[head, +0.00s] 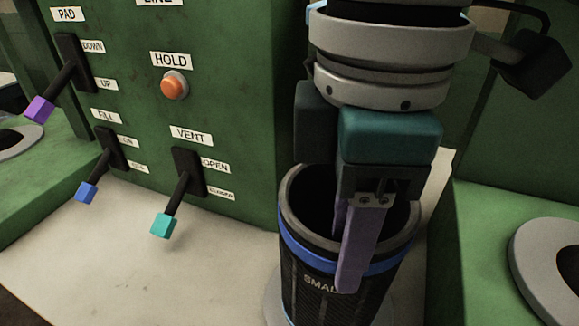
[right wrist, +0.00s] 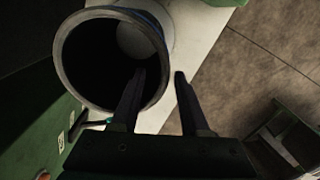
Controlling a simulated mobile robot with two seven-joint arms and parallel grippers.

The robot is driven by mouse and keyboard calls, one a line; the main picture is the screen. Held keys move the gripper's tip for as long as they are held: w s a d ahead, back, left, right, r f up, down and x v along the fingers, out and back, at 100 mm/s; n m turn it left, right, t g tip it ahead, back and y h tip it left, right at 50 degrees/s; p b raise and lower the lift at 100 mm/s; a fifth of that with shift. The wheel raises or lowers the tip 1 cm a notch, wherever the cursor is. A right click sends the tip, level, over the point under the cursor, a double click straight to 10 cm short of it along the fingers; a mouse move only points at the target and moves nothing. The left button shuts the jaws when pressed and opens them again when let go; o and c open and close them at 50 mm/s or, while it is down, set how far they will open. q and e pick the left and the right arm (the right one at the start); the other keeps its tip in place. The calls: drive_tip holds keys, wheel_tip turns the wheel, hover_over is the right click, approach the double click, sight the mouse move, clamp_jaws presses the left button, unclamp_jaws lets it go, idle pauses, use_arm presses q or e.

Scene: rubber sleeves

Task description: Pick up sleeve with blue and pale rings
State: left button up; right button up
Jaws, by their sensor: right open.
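A dark sleeve (head: 305,262) stands upright at the lower middle of the head view. It has a pale grey rim, a blue ring below it and lettering starting "SMAL", partly covered by a finger. My right gripper (head: 346,250) is open over its near wall, pointing down. One finger hangs outside in front of the sleeve and the other goes down at the opening. In the right wrist view the sleeve's open mouth (right wrist: 84,54) is at the upper left, with one finger over it and the other outside the wall. Contact cannot be told. My left gripper is not in view.
The sleeve stands on a pale round base (head: 274,300) on a light bench top (head: 110,240). A green panel (head: 235,120) behind carries an orange HOLD button (head: 174,85) and levers with purple, blue and teal (head: 164,225) ends. A green block with a grey ring (head: 530,262) is at right.

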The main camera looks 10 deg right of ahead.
wheel_tip(320, 180, down, 7)
drive_tip(key=shift+s+d+r, duration=0.15)
drive_tip(key=shift+s+r, duration=0.05)
drive_tip(key=shift+s, duration=0.15)
clamp_jaws()
drive_tip(key=shift+r, duration=0.1)
idle(1.2)
